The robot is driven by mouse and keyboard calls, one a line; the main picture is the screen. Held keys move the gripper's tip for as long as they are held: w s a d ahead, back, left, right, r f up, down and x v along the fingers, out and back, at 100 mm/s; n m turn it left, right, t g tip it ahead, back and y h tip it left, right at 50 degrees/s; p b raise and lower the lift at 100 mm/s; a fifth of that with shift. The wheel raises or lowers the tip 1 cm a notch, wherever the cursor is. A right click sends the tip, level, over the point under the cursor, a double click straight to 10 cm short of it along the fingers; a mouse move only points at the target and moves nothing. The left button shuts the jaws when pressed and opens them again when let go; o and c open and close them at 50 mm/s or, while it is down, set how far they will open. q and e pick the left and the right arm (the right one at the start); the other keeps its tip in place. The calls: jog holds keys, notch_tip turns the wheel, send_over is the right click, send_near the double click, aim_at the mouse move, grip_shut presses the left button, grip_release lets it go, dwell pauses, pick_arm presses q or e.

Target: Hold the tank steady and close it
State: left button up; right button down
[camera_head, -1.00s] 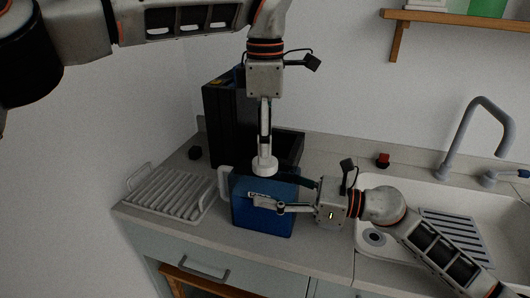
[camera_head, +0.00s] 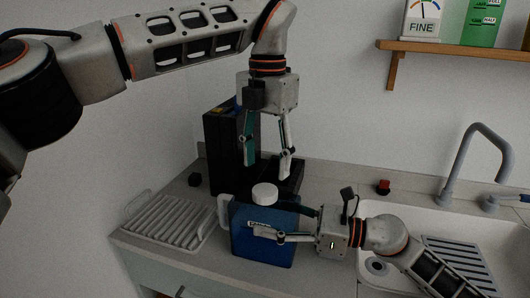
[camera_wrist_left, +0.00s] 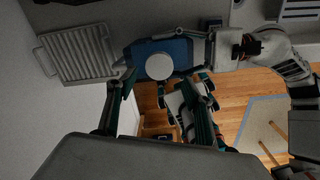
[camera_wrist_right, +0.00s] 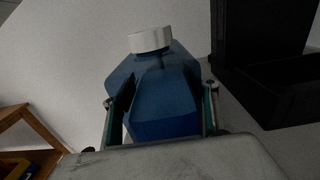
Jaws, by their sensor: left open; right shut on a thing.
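The blue tank (camera_head: 262,236) stands upright on the counter in the head view, with a white round cap (camera_head: 265,191) on its top. The cap also shows from above in the left wrist view (camera_wrist_left: 159,66) and from the side in the right wrist view (camera_wrist_right: 150,40), where it sits on the tank's neck. My right gripper (camera_head: 256,232) is shut on the tank, one finger on each side of its body. My left gripper (camera_head: 268,176) is open and empty, above the cap and apart from it. Whether the cap is tight cannot be seen.
A black machine (camera_head: 226,150) stands behind the tank. A white drying rack (camera_head: 166,222) is to the left, and a sink (camera_head: 376,208) with a grey faucet (camera_head: 482,130) is to the right.

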aim_at(265, 190)
pick_arm(q)
jog(key=n, duration=0.4)
jog(key=shift+r, duration=0.35)
jog(key=n, duration=0.4)
jog(key=shift+a+r, duration=0.1)
jog(key=shift+r, duration=0.25)
jog(key=shift+f, duration=4)
jog(key=c, duration=1.1)
